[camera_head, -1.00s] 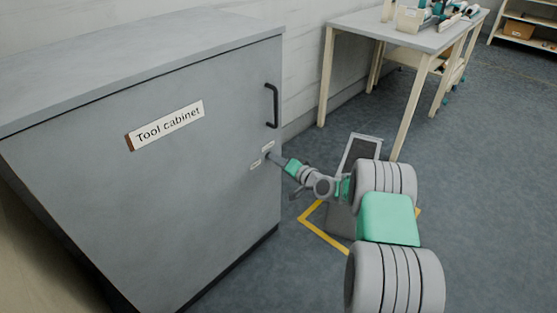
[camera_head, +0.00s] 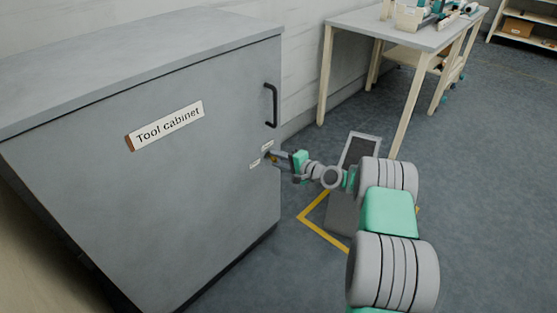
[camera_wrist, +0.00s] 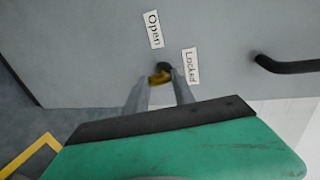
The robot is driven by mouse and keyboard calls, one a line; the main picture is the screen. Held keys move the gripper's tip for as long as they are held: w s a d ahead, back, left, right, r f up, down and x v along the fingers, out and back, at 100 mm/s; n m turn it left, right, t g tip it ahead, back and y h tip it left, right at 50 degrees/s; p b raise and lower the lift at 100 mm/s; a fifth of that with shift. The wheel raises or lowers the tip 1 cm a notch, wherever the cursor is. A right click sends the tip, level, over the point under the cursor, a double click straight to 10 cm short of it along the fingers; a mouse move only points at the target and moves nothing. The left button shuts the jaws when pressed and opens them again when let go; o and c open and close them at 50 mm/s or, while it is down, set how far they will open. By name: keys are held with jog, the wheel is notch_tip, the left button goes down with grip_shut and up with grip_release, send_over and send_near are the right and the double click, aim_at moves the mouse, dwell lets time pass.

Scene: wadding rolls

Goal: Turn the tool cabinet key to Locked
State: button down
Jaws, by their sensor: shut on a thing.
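The grey tool cabinet (camera_head: 190,190) stands at the left in the head view, its door shut. My gripper (camera_head: 273,156) is at the lock near the door's right edge, below the black handle (camera_head: 271,105). In the wrist view my gripper (camera_wrist: 160,85) has its two fingers around the brass key (camera_wrist: 158,78), which sits at the dark lock. The fingers partly hide the key, and I cannot tell its exact angle. The Open label (camera_wrist: 153,29) is above the lock and the Locked label (camera_wrist: 191,66) is to its right in the wrist view.
A workbench (camera_head: 400,35) with several items on it stands at the back right. A dark-topped grey thing (camera_head: 360,150) stands on the floor behind my arm, by yellow floor tape (camera_head: 322,234). Floor to the right is clear.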

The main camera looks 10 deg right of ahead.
jog(key=shift+r, duration=0.1)
jog(key=c, duration=1)
grip_release()
jog(key=shift+c, duration=0.2)
jog(key=p+v, duration=0.2)
jog(key=v, duration=0.5)
jog(key=shift+s+d, duration=0.25)
jog(key=shift+r, duration=0.1)
